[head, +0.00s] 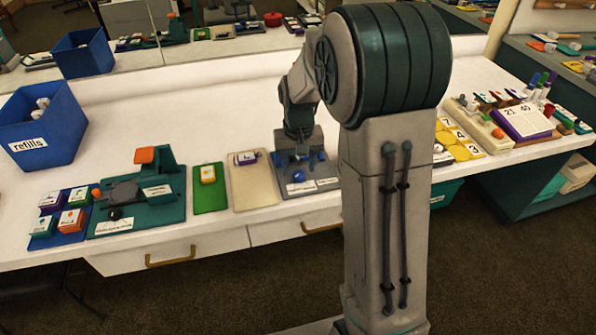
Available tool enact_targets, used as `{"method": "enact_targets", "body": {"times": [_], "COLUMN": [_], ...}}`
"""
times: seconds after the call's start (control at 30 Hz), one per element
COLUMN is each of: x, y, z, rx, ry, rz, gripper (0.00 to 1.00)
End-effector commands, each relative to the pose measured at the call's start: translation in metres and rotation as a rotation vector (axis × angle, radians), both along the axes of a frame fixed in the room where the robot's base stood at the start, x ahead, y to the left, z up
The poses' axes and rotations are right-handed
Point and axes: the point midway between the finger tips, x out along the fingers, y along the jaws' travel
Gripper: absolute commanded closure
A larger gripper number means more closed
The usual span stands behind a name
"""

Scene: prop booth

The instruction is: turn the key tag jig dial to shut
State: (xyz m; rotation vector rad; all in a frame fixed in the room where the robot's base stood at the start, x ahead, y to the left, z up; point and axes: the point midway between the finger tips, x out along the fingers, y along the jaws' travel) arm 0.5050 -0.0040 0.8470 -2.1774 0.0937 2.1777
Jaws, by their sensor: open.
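A grey-blue board (303,178) lies on the white counter, with blue round parts (298,176) and two small white labels at its front edge. The labels are too small to read, so I cannot confirm that this is the key tag jig. No dial pointer or setting can be made out. My gripper (301,151) is open, pointing down over the back of this board. Whether it touches anything on the board cannot be told. My arm hides the counter to the right of the board.
Left of the board are a beige panel (252,192), a green panel (210,200) with a yellow block, a green jig (160,213) with an orange top, and a blue tray of blocks. A blue refills bin (40,125) stands far left.

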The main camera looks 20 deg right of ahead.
Motion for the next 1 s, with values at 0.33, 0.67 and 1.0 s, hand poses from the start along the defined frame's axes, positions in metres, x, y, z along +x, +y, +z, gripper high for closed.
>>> {"method": "enact_targets", "body": {"times": [0.33, 0.67, 1.0], "x": [0.0, 0.0, 0.0], "y": [0.0, 0.0, 0.0], "z": [-0.022, -0.021, -0.021], "rx": [0.0, 0.0, 0.0], "ry": [0.0, 0.0, 0.0], "rz": [0.0, 0.0, 0.025], "gripper": [0.5, 0.91, 0.94]}}
